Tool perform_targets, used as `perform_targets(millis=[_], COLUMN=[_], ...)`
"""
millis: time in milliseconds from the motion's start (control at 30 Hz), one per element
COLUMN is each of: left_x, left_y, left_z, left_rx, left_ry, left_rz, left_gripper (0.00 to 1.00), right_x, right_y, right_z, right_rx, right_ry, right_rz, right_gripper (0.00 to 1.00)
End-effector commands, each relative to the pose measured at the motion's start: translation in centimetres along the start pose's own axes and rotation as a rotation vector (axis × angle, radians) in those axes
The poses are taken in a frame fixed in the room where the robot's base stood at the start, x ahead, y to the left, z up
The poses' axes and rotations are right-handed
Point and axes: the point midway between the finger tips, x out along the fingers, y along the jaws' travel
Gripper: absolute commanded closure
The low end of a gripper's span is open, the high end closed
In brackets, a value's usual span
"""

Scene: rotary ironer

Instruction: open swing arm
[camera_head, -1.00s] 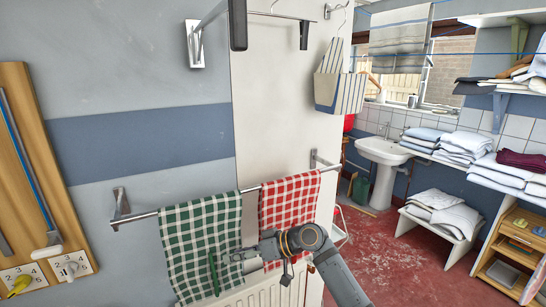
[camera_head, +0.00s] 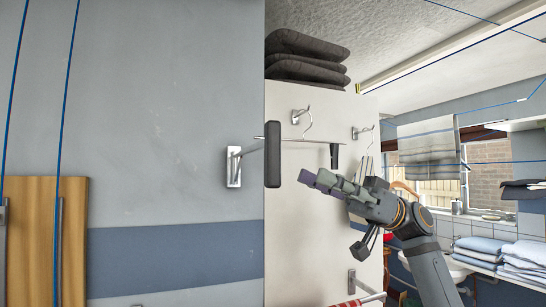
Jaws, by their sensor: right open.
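A metal wall bracket (camera_head: 233,168) is fixed to the grey wall left of centre. A metal rod runs from it toward a tall black end piece (camera_head: 272,155). A thin bar (camera_head: 305,141) runs right from behind that piece to a second black end piece (camera_head: 335,156). I cannot tell which of these parts is the swing arm or how they join. My right gripper (camera_head: 314,180) points left, just below the thin bar and right of the tall black piece. It is open, with nothing visible between its fingers, and appears apart from the bar. My left gripper is out of view.
A white cabinet (camera_head: 300,240) stands behind the gripper, with dark folded cloths (camera_head: 305,58) on top. Hooks and a hanging striped bag (camera_head: 362,170) are close to my right gripper. A wooden board (camera_head: 40,235) is at left. The wall between is bare.

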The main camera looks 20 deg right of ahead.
Motion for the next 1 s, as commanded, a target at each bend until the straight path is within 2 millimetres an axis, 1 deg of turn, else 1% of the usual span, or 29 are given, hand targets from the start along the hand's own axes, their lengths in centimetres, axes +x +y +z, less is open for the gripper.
perform_targets(millis=[33, 200, 300, 400, 533, 800, 867, 1000], left_x=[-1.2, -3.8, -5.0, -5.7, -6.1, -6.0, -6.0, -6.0], left_y=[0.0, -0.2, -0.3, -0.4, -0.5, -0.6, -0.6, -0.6], left_z=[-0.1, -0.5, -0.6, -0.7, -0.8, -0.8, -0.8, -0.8], left_rx=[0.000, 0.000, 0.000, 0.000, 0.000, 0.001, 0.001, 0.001], left_ry=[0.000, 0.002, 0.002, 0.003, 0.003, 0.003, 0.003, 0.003], left_rz=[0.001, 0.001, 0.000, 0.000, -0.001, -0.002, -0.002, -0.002], left_gripper=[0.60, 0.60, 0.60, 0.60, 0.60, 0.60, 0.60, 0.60], right_x=[1.2, 5.1, 7.0, 8.4, 9.2, 9.3, 9.3, 9.3], right_y=[-0.1, -0.1, -0.1, 0.0, 0.0, 0.0, 0.0, 0.0], right_z=[-0.6, -0.8, -0.7, -0.5, -0.2, 0.1, 0.0, 0.0], right_rx=[0.000, 0.001, 0.001, 0.003, 0.001, 0.001, 0.001, 0.001], right_ry=[-0.001, 0.001, 0.000, 0.001, 0.000, -0.001, -0.001, -0.001], right_rz=[-0.005, -0.005, -0.004, -0.003, -0.001, 0.001, 0.001, 0.001], right_gripper=[0.55, 0.55, 0.55, 0.55, 0.55, 0.55, 0.61, 0.81])
